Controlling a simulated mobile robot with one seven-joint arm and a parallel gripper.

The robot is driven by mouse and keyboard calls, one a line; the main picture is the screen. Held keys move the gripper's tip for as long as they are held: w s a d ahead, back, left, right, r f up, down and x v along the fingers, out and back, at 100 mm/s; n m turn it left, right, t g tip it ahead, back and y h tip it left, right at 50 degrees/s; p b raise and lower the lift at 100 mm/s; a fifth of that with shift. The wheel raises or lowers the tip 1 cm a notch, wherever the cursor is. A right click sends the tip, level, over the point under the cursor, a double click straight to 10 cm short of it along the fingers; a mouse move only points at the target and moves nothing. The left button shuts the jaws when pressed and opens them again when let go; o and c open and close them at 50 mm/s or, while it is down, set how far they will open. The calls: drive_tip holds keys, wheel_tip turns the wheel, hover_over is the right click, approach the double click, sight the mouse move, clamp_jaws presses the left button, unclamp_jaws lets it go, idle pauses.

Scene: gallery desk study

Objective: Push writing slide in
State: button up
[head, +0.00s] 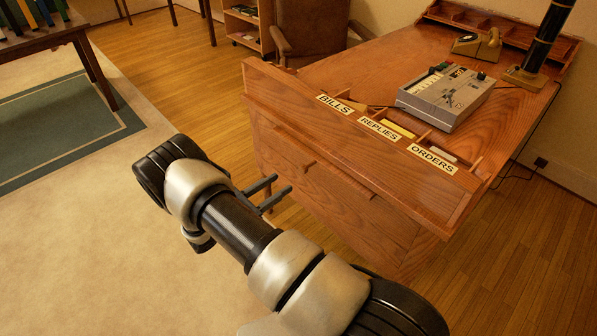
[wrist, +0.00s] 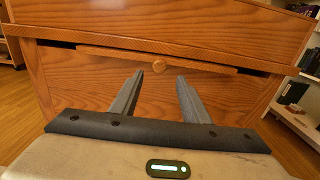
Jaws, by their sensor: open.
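My gripper (head: 282,184) is open and empty in front of that face.
The wooden desk (head: 340,75) carries a grey machine (head: 447,97), a telephone (head: 476,43), a dark lamp column (head: 547,35) and slots labelled BILLS, REPLIES and ORDERS. A brown chair (head: 308,30) stands behind it. Carpet and bare floor (head: 200,90) lie open to the left.

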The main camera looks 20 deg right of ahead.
sight(306, 166)
drive_tip(key=x, duration=0.9)
clamp_jaws()
drive_tip(key=shift+b+x, duration=0.9)
drive_tip(key=shift+x, duration=1.15)
drive_tip(key=shift+d, duration=0.15)
